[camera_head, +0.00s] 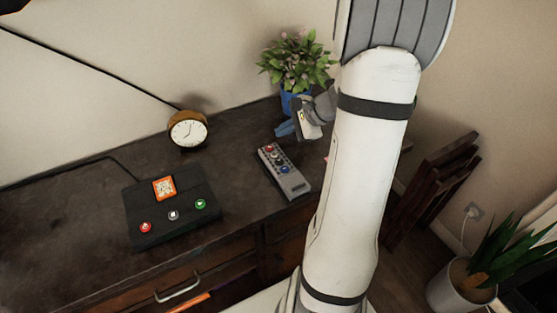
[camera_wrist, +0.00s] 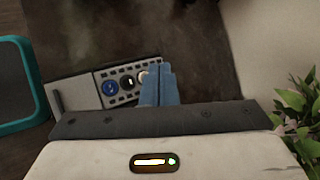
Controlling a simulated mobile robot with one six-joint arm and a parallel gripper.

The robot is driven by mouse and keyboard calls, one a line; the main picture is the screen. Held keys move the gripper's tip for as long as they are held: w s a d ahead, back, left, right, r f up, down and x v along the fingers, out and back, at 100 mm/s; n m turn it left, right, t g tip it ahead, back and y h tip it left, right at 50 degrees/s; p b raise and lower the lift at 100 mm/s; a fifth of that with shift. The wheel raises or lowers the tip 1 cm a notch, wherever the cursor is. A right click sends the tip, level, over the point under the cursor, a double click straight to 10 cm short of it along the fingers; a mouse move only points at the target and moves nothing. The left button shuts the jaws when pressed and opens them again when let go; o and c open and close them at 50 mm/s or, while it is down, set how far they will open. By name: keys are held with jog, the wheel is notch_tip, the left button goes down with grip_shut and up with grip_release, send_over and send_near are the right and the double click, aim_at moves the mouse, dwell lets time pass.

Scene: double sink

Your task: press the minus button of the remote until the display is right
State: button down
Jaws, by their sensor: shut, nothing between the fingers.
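The remote (camera_head: 294,184) lies on the dark cabinet top, a grey handset with a red button at its far end and a blue one nearer its middle. In the wrist view the remote (camera_wrist: 72,96) shows a blue button, a black button with a white mark and a pale button partly covered by my fingers. My gripper (camera_head: 286,130) has blue fingertips, shut and empty, near the remote's far end. In the wrist view the gripper (camera_wrist: 160,86) hides that end. I cannot tell whether the fingertips touch it. No remote display is readable.
A black box (camera_head: 140,197) with an orange-and-white panel (camera_head: 164,188) and red, white and green buttons sits left of the remote. A clock (camera_head: 188,129) stands behind it. A potted plant (camera_head: 297,62) stands close behind my gripper. The cabinet top (camera_head: 75,215) is clear at far left.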

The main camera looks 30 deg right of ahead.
aim_at(283, 163)
jog(key=shift+f, duration=0.15)
notch_tip(283, 163, down, 8)
jog(key=b, duration=0.6)
jog(key=shift+f+b, duration=0.25)
jog(key=shift+b, duration=0.1)
jog(key=shift+a, duration=0.1)
dwell(1.3)
jog(key=shift+f+b, duration=0.4)
jog(key=shift+b, duration=0.1)
jog(key=shift+f+b, duration=0.5)
dwell(0.5)
jog(key=shift+r, duration=0.15)
jog(key=shift+r+p, duration=0.65)
jog(key=shift+r, duration=0.15)
